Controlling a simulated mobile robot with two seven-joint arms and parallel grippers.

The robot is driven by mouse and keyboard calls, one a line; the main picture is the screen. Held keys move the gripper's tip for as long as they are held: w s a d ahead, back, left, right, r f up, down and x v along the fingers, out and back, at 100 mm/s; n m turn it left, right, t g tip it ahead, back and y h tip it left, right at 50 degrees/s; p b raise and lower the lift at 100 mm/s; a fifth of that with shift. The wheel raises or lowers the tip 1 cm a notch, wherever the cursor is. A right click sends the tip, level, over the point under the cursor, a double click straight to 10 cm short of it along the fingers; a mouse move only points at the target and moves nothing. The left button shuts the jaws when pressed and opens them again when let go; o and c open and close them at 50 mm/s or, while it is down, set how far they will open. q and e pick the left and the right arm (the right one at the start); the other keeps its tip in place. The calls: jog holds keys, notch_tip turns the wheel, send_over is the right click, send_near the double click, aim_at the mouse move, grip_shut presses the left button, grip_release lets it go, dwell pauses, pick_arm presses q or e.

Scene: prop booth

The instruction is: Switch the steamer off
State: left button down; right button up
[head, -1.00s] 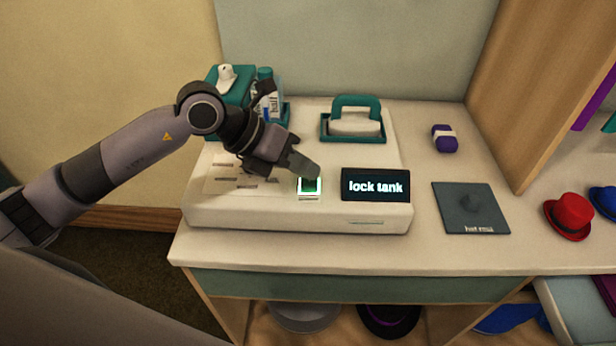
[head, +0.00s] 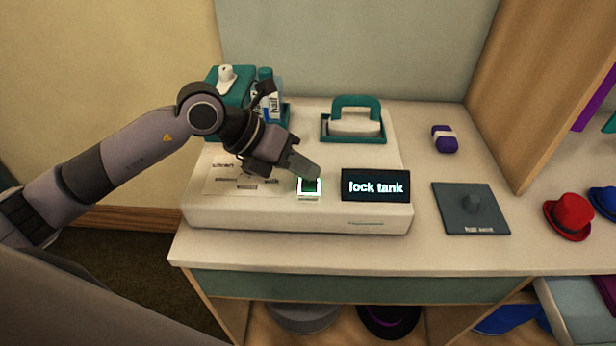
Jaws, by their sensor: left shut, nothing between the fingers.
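The steamer is a cream box (head: 290,219) on the table. Its small display (head: 376,186) reads "lock tank". A green switch with a lit white frame (head: 309,187) is on its top, left of the display. My left gripper (head: 314,171) is shut and empty, its fingertips right at the far edge of the switch and covering part of it; I cannot tell whether they touch it. A teal-handled iron-shaped head (head: 356,117) sits in a teal tray on the steamer's back. A teal tank (head: 230,84) and a bottle labelled "half" (head: 267,100) stand at the back left. My right gripper is not in view.
A red hat (head: 569,215) and a blue hat stand at the right. A wooden panel (head: 535,90) rises at the back right. Hats lie on the shelf below.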

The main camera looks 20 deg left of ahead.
aim_at(302, 181)
pick_arm(q)
jog(key=shift+f, duration=0.1)
dwell(0.4)
jog(key=shift+f+b, duration=0.4)
jog(key=shift+f, duration=0.05)
jog(key=shift+s, duration=0.1)
jog(key=shift+r, duration=0.35)
jog(key=shift+r+p, duration=2.4)
jog(key=shift+r, duration=0.7)
jog(key=shift+a, duration=0.1)
